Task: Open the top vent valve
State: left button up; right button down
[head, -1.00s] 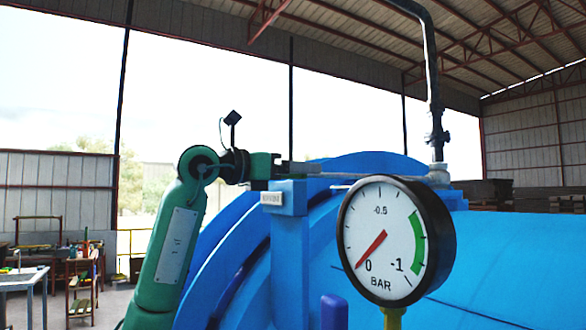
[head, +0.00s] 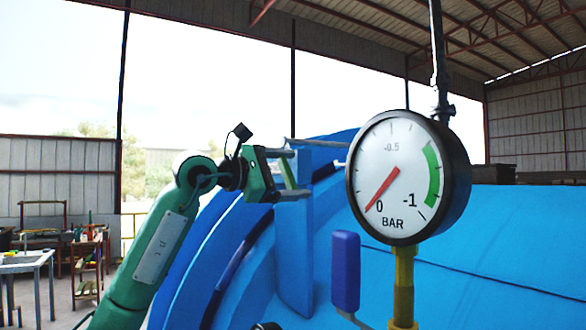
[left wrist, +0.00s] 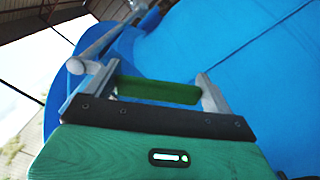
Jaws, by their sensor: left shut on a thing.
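My left gripper (head: 290,173) reaches in from the left at the top of the blue autoclave (head: 480,235). Its two fingers stand one above the other, with a slim green bar (head: 288,172), apparently the vent valve's handle, between them. In the left wrist view the green bar (left wrist: 158,90) spans from finger to finger of the gripper (left wrist: 158,88), which is shut on it. The valve's body is not clear behind the fingers. My right gripper is not in view.
A round pressure gauge (head: 393,180), needle near 0, stands close in front on a yellow stem (head: 403,285). A purple-blue grip (head: 345,270) is left of it. A dark vertical pipe (head: 438,60) rises behind. A workbench (head: 30,262) stands far left.

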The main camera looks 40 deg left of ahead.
pick_arm(q)
jog(key=w+a+f+m, duration=0.1)
jog(key=a+f+m, duration=0.1)
jog(key=a+m, duration=0.4)
jog(key=shift+w+f+m, duration=0.4)
jog(key=shift+m, duration=0.5)
jog(key=o, duration=1.2)
jog(key=shift+s, duration=0.1)
jog(key=shift+s, duration=0.1)
